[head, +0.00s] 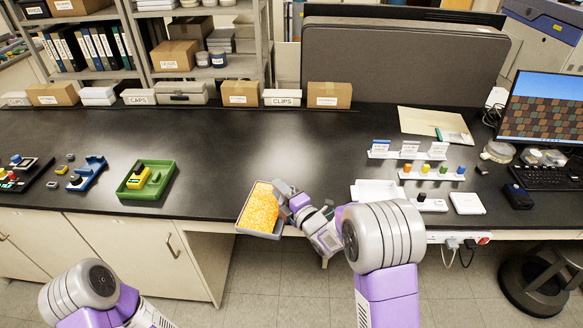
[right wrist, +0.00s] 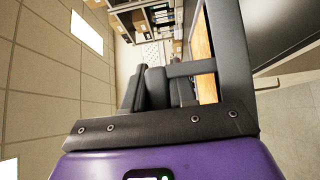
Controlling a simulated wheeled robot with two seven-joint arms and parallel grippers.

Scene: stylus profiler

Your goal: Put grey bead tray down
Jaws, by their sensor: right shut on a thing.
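The grey bead tray (head: 258,234), filled with orange beads (head: 259,208), is at the front edge of the black bench and looks tilted. Its near end reaches past the edge; I cannot tell whether it touches the bench. My right gripper (head: 284,196) is shut on the tray's right side. In the right wrist view, the right gripper's dark fingers (right wrist: 158,92) are close together, with the orange beads (right wrist: 205,65) partly hidden behind them. Part of my left arm shows at the lower left of the head view, but its gripper is out of frame.
A green tray (head: 146,181) with a yellow part stands left on the bench (head: 220,140). White trays (head: 378,190) and small coloured parts stand to the right. Boxes (head: 240,94) line the back. The bench behind the bead tray is clear.

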